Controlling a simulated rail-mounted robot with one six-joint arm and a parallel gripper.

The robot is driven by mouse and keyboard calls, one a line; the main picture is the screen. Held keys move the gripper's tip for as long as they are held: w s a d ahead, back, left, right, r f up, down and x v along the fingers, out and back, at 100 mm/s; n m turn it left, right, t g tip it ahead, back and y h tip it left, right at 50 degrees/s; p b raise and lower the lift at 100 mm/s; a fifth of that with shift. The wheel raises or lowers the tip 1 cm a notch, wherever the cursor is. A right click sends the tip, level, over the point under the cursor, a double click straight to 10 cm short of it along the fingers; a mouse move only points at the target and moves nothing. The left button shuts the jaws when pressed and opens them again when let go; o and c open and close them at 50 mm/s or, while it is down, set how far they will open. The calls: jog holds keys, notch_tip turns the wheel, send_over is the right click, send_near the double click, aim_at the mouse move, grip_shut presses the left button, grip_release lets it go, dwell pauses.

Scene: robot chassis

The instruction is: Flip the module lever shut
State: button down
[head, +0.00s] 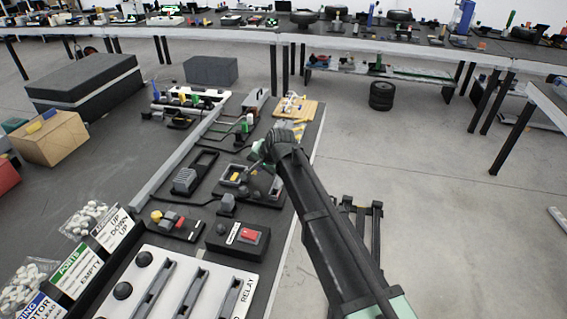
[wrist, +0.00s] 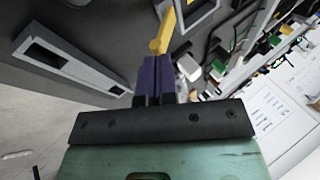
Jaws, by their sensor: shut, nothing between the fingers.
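In the wrist view, a yellow lever (wrist: 165,30) stands out just beyond my gripper's fingertips. My gripper (wrist: 156,60) has purple fingers that are shut together and empty. The lever's lower end is at or very close to the fingertips; I cannot tell whether they touch. A grey-framed module part (wrist: 195,17) is beside the lever. In the head view, my gripper is low over the dark board near a module (head: 235,177) with a yellow part, and my wrist hides some of that area.
A grey slotted bracket (wrist: 70,62) lies left of my fingers. In the head view, a block with a red switch (head: 240,238) and a white slotted relay panel (head: 185,285) are nearer. A tan board (head: 297,108) lies beyond. Open floor is to the right.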

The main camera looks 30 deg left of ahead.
jog(key=shift+s, duration=0.1)
jog(key=shift+a, duration=0.15)
jog(key=shift+s+a+f, duration=0.1)
jog(key=shift+s+a, duration=0.05)
jog(key=shift+a, duration=0.55)
jog(key=shift+r+p, duration=0.4)
jog(key=shift+p, duration=0.05)
notch_tip(320, 180, up, 5)
jog(key=p, duration=0.4)
jog(key=shift+d+f+p, duration=0.1)
jog(key=shift+p, duration=0.3)
jog(key=d+p+v, duration=0.1)
jog(key=p+v, duration=0.5)
jog(key=v, duration=0.2)
jog(key=shift+d, duration=0.25)
